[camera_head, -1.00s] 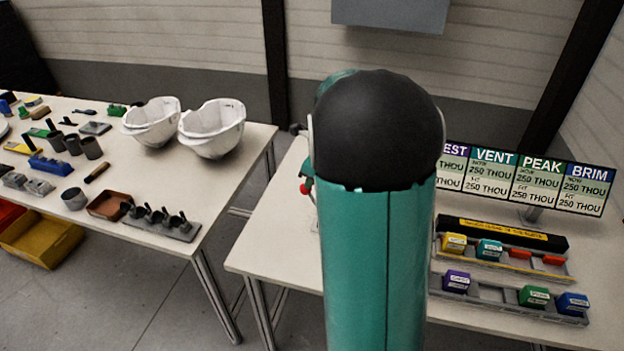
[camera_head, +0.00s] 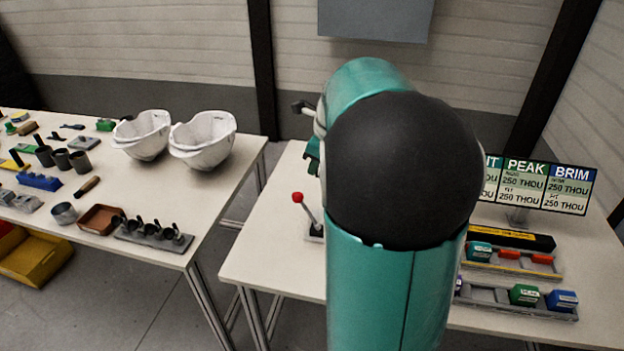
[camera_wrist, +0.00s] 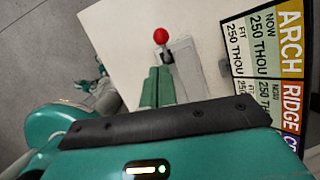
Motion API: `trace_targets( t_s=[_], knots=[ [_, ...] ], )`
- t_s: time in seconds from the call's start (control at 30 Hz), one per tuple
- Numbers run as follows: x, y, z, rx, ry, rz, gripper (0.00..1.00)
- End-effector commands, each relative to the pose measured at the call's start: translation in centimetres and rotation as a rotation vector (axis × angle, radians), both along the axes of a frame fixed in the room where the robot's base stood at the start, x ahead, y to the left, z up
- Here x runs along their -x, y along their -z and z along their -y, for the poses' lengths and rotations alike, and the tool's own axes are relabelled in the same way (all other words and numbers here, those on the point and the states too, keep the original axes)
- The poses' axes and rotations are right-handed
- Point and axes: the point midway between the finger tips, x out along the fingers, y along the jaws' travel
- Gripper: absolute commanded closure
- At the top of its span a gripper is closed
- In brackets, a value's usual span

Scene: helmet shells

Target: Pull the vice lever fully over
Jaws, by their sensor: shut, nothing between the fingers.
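The vice lever is a thin rod with a red ball knob (camera_head: 297,197). It rises from a small grey base (camera_head: 314,235) on the right-hand table, and its rod leans to the left. In the wrist view the red knob (camera_wrist: 161,36) shows just beyond my gripper (camera_wrist: 159,71). My gripper's two teal fingers are together with nothing between them; a small gap to the knob appears. A grey plate (camera_wrist: 188,72) lies to the right of the fingers.
A sign board (camera_head: 541,186) and racks with coloured blocks (camera_head: 524,295) stand right of my arm. The left table (camera_head: 222,196) holds two white helmet shells (camera_head: 203,139) and several tools. A floor gap separates the tables.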

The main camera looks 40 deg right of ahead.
Motion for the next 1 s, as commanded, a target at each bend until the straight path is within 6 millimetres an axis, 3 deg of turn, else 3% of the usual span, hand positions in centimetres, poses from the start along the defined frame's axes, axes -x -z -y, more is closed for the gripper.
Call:
trace_targets(
  t_s=[0.1, 0.23, 0.83, 0.93, 1.0],
  knots=[
    [0.2, -1.8, 0.0, 0.001, 0.0, 0.002, 1.0],
    [0.4, -2.7, -0.1, 0.0, 0.0, 0.0, 1.0],
    [0.5, -2.9, -0.3, 0.001, -0.004, 0.0, 1.0],
    [0.7, -3.2, -1.3, 0.021, -0.067, 0.01, 1.0],
    [1.1, -3.7, -3.1, 0.054, -0.179, 0.025, 1.0]
  ],
)
